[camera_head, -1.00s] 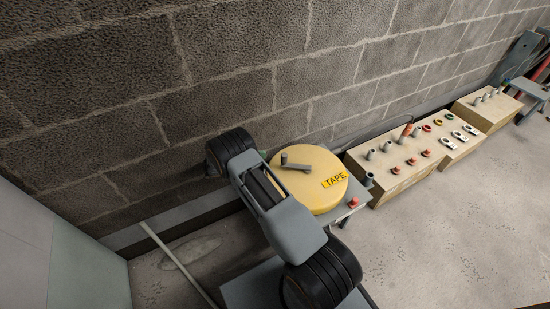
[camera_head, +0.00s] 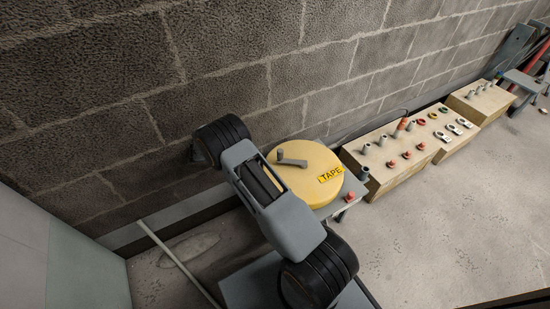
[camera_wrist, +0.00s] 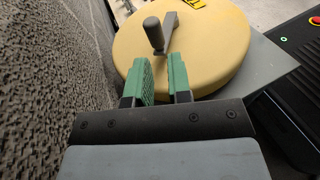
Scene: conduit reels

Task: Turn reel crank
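A round yellow reel (camera_head: 318,193) marked TAPE lies flat on a small grey stand (camera_head: 353,190). Its grey crank (camera_head: 292,161) lies across the top, with an upright knob at the end nearer my arm. In the wrist view the reel (camera_wrist: 220,50) fills the upper middle, and the crank (camera_wrist: 167,28) with its dark knob (camera_wrist: 153,35) stands just beyond my gripper. My gripper (camera_wrist: 163,65) has two green fingers, open with a gap between them. The knob shows beyond the gap; nothing is visibly held. In the head view my arm hides the gripper.
Wooden boxes (camera_head: 392,176) with several grey, red and green fittings stand along the block wall (camera_head: 230,60) to the right. A pale pole (camera_head: 180,264) leans at lower left. The floor (camera_head: 450,210) at right is clear. A dark box with a red button (camera_wrist: 311,21) shows in the wrist view.

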